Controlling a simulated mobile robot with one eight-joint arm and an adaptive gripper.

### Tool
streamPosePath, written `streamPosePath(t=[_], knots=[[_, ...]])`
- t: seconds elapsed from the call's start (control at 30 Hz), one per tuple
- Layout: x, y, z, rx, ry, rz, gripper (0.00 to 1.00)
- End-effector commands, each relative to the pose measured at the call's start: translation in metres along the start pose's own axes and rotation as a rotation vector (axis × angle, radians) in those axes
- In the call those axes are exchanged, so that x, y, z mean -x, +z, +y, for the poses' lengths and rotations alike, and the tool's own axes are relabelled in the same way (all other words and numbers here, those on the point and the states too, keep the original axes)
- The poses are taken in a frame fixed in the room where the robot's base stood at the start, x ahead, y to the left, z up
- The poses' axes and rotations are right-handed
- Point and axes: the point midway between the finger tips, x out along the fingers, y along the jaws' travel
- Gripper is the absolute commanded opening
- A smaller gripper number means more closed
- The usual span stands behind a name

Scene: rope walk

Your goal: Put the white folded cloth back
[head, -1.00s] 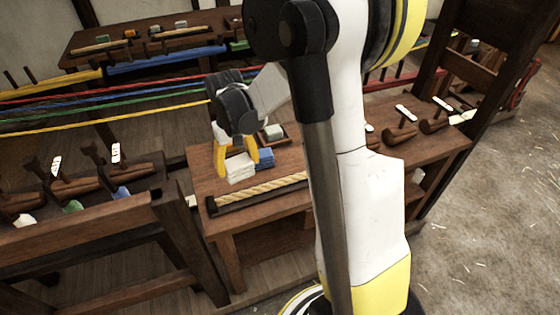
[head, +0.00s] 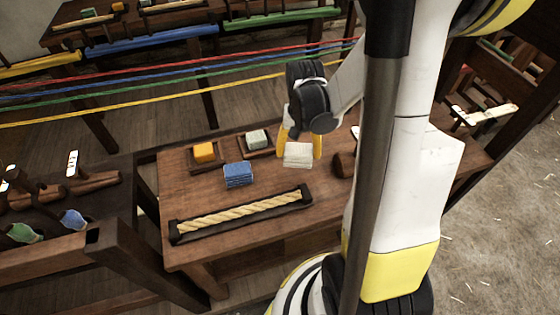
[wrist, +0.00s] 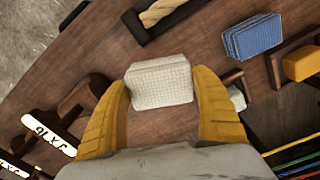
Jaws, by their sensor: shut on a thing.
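The white folded cloth (head: 298,154) is between the yellow fingers of my gripper (head: 300,146), over the right part of the wooden table (head: 270,228). In the wrist view the cloth (wrist: 160,82) sits between both fingertips of my gripper (wrist: 162,88), which is shut on it. I cannot tell its exact height above the table. A blue folded cloth (head: 238,175) lies on the table to the left; it also shows in the wrist view (wrist: 252,37).
A tray with an orange block (head: 204,152) and a tray with a pale green block (head: 257,138) stand behind the blue cloth. A rope in a dark holder (head: 240,212) lies along the front. Coloured ropes (head: 180,85) stretch behind the table. A wooden tool (head: 344,164) is right of the gripper.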

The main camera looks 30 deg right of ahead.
Motion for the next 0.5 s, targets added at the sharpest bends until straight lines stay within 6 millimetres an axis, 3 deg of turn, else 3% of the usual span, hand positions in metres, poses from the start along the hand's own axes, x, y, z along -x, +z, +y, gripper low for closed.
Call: streamPosePath(t=[0.03,0.2,0.5], knots=[[-0.013,-0.006,-0.013,0.007,0.0,0.0,0.41],[-0.034,-0.021,-0.046,0.004,0.0,0.0,0.41],[-0.051,-0.028,-0.062,0.0,0.0,0.0,0.41]])
